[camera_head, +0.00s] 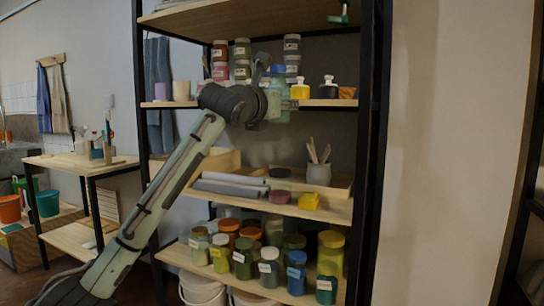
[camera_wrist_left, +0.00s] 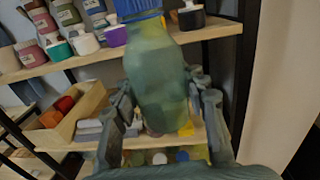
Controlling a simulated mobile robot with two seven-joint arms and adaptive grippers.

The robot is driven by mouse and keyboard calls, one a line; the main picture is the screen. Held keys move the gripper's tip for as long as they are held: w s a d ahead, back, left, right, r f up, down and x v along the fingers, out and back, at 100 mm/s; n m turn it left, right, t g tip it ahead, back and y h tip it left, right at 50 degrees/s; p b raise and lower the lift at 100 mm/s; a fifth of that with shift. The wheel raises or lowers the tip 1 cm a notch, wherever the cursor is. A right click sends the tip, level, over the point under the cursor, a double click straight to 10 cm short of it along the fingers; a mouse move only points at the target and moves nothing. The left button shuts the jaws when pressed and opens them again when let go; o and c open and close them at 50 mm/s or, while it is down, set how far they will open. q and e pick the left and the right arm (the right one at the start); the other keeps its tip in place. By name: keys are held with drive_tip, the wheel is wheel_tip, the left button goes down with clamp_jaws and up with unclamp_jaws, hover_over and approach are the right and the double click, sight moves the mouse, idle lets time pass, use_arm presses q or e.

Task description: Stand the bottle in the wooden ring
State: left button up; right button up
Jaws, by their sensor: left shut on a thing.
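The bottle (camera_wrist_left: 158,85) is green with a blue cap and stands upright between the fingers of my left gripper (camera_wrist_left: 165,108), which is shut on it. In the head view the bottle (camera_head: 278,98) shows in front of the middle shelf, partly hidden by my left wrist. My right gripper is not in view.
A black upright (camera_head: 370,160) bounds the shelf at the right. Lower shelves hold a pot of tools (camera_head: 318,173) and several lidded jars.

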use_arm(q)
drive_tip(key=s+a+f+n+y, duration=0.1)
drive_tip(key=s+a+f, duration=0.2)
drive_tip(key=f, duration=0.7)
drive_tip(key=s+a+f+t+y, duration=0.1)
drive_tip(key=s+a+f, duration=0.15)
drive_tip(key=f, duration=0.65)
drive_tip(key=s+a+f+n+y, duration=0.15)
drive_tip(key=a+f, duration=0.25)
drive_tip(key=f, duration=0.6)
drive_tip(key=s+a+f+y, duration=0.1)
drive_tip(key=s+a+f, duration=0.2)
drive_tip(key=s, duration=0.4)
drive_tip(key=s+a+f+n+y, duration=0.1)
drive_tip(key=s+a+f, duration=0.3)
drive_tip(key=s+f, duration=0.2)
drive_tip(key=s+a+f+n+y, duration=0.1)
drive_tip(key=s+a+f, duration=0.2)
drive_tip(key=s+f, duration=0.2)
drive_tip(key=s, duration=0.3)
drive_tip(key=shift+a, duration=0.25)
drive_tip(key=shift+c, duration=0.2)
drive_tip(key=shift+a, duration=0.15)
